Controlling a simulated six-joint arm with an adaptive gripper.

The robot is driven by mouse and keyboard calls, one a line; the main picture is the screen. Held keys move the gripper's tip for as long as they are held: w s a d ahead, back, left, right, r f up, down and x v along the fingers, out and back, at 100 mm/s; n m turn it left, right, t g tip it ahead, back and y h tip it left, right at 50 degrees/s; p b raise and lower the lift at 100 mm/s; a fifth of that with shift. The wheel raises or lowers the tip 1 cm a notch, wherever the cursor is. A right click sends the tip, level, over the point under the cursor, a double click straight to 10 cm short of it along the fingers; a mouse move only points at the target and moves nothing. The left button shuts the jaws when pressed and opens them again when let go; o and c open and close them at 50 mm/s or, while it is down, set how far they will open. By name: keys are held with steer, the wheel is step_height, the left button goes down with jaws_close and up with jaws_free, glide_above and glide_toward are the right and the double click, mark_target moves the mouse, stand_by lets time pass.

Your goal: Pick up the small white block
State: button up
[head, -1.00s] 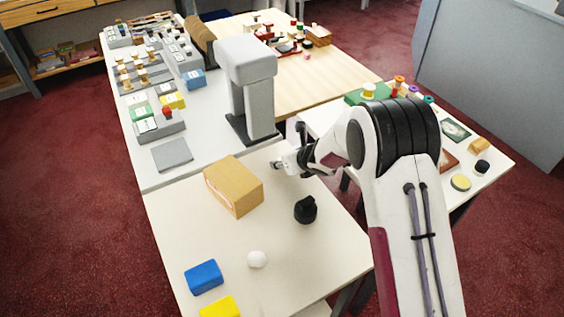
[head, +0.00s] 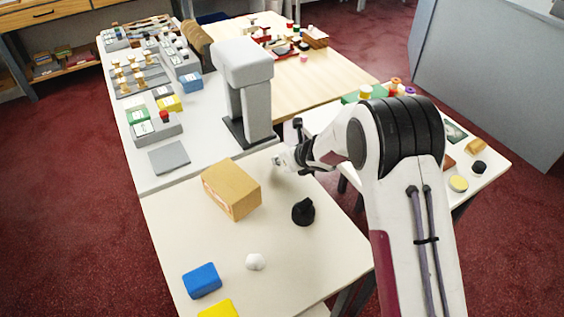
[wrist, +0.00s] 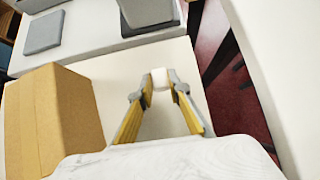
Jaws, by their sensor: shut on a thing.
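The small white block (wrist: 160,77) sits between the fingertips of my gripper (wrist: 162,88) in the wrist view. The two yellow-sided fingers are closed on it from left and right. In the head view my gripper (head: 277,161) is at the far right part of the near white table, right of the cardboard box. The block is too small to make out clearly there. I cannot tell whether it still touches the table.
The cardboard box (head: 231,189) stands left of my gripper; it also shows in the wrist view (wrist: 55,120). A grey stand (head: 243,90) rises behind. A black knob-like object (head: 303,211), white ball (head: 255,262) and blue block (head: 202,280) lie nearer.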

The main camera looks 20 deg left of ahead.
steer(key=shift+r, duration=3.95)
